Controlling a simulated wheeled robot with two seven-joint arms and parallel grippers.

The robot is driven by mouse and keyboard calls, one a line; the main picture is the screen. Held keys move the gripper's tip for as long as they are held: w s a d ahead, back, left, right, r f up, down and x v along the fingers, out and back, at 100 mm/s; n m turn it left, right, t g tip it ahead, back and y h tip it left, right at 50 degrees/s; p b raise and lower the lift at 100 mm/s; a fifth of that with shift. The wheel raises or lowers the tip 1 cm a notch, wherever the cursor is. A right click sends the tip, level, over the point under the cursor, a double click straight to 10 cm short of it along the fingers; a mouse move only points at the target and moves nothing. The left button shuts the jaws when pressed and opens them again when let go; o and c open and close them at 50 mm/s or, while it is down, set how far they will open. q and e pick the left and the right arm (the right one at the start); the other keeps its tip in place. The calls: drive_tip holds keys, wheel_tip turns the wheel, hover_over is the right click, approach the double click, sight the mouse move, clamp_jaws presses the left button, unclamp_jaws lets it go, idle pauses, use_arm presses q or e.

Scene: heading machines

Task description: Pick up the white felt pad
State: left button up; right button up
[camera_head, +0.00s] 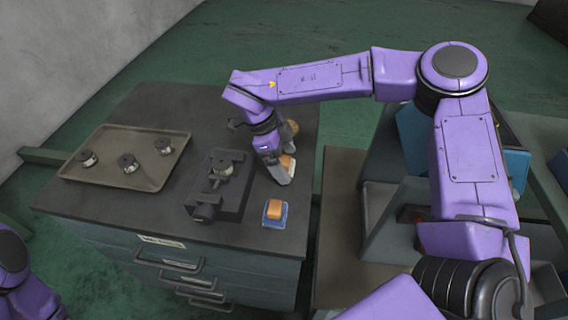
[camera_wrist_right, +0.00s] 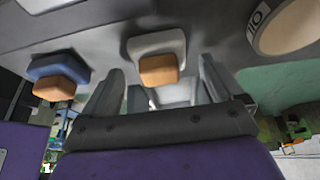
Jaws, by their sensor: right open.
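The white felt pad (camera_wrist_right: 155,42) lies on the dark cabinet top with an orange block (camera_wrist_right: 158,70) on it. In the head view the white pad (camera_head: 289,162) is partly hidden behind my right gripper (camera_head: 279,172). My right gripper is open, its fingers pointing down at the pad. In the right wrist view the right gripper (camera_wrist_right: 160,72) has one finger on each side of the pad and block, with nothing clamped. I cannot tell how far the fingertips are above the top. My left gripper is not in view.
A blue pad (camera_head: 265,218) with an orange block stands nearer the front edge. A dark fixture (camera_head: 216,186) holding a metal part stands to the left. A tray (camera_head: 148,179) with 3 metal parts lies further left. A round tan item (camera_head: 292,126) sits behind the gripper.

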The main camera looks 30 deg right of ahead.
drive_tip(key=shift+x, duration=0.75)
drive_tip(key=c, duration=1.1)
drive_tip(key=shift+w+r, duration=0.1)
drive_tip(key=shift+r, duration=0.05)
drive_tip(key=shift+c, duration=0.2)
drive_tip(key=shift+r, duration=0.25)
wheel_tip(320, 180, up, 3)
drive_tip(key=shift+a+f, duration=0.1)
drive_tip(key=shift+a, duration=0.05)
drive_tip(key=s+a+r+b, duration=0.3)
drive_tip(key=s+a+r, duration=0.5)
drive_tip(key=a+r, duration=0.1)
drive_tip(key=shift+s+a+r, duration=0.25)
drive_tip(key=shift+s+a, duration=0.1)
drive_tip(key=shift+a, duration=0.55)
drive_tip(key=o, duration=0.5)
drive_tip(key=c, duration=0.4)
